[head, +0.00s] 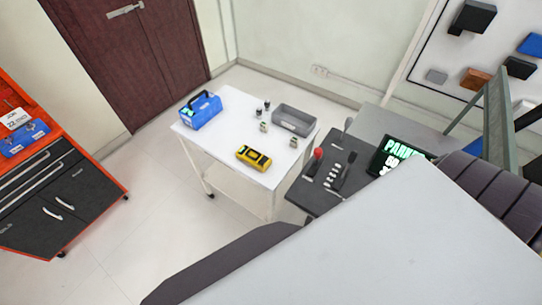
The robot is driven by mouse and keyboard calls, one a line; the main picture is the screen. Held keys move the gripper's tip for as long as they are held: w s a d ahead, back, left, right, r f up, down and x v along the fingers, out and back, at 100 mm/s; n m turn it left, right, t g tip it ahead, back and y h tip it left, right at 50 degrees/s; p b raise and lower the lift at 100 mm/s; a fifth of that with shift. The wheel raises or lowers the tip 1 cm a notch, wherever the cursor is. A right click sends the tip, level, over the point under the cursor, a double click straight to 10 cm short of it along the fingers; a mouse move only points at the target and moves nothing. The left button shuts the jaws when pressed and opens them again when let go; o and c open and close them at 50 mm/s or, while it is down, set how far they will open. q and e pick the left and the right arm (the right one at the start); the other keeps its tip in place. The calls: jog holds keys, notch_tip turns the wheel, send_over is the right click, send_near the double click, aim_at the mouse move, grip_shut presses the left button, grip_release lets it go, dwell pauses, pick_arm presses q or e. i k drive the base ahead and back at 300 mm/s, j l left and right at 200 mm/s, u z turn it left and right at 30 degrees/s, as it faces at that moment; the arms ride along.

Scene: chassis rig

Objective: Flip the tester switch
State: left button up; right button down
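A yellow device with black parts (254,157), which looks like the tester, lies on the front part of a white table (222,152). Its switch is too small to make out, so I cannot tell its position. Neither of my grippers shows in the head view, and nothing is seen touching the yellow device.
The white table also holds a blue toolbox (201,110), a grey bin (294,120) and several small parts. A large pale surface (400,250) hides the lower right.

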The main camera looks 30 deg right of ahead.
aim_at(263, 160)
jog(key=k+l+z, duration=0.2)
jog(key=k, duration=0.2)
jog(key=k+l+z, duration=0.2)
jog(key=k+l, duration=0.15)
